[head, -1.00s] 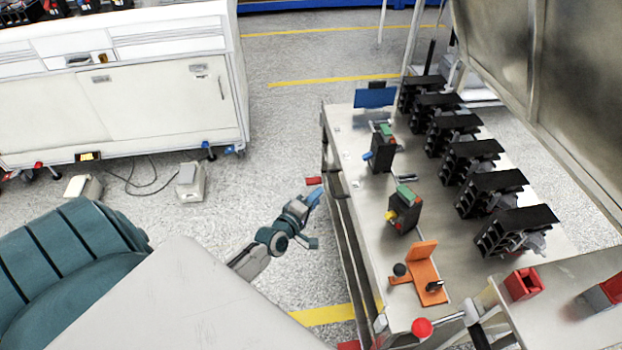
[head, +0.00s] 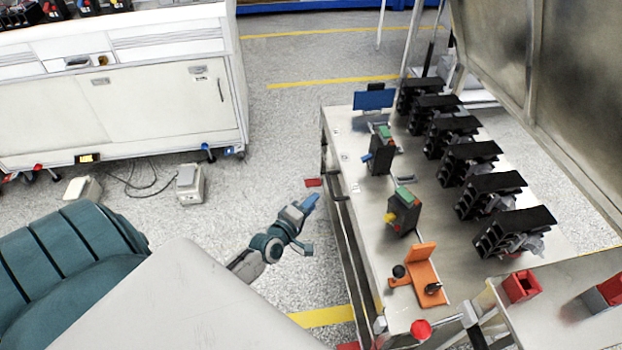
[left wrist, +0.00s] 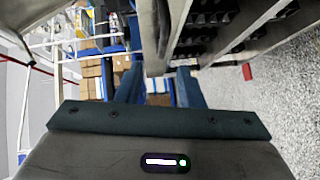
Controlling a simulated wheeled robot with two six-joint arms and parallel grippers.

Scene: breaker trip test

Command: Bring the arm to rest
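My left gripper (head: 311,224) hangs over the floor, just left of the metal workbench (head: 365,215), touching nothing. Its two fingers stand apart with nothing between them. In the left wrist view the blue fingers of the left gripper (left wrist: 160,90) also show spread and empty, with the bench edge and far shelves beyond. My right gripper is not in either view. On the bench, a dark breaker with a yellow part (head: 403,213) and one with a blue part (head: 380,152) stand upright near the left edge, apart from my gripper.
An orange fixture (head: 422,275) with black knobs sits at the bench's near end, by a red ball knob (head: 421,329). Several black breakers (head: 468,160) line the bench's right side. A white cabinet (head: 150,95) stands at left. The floor between is mostly clear.

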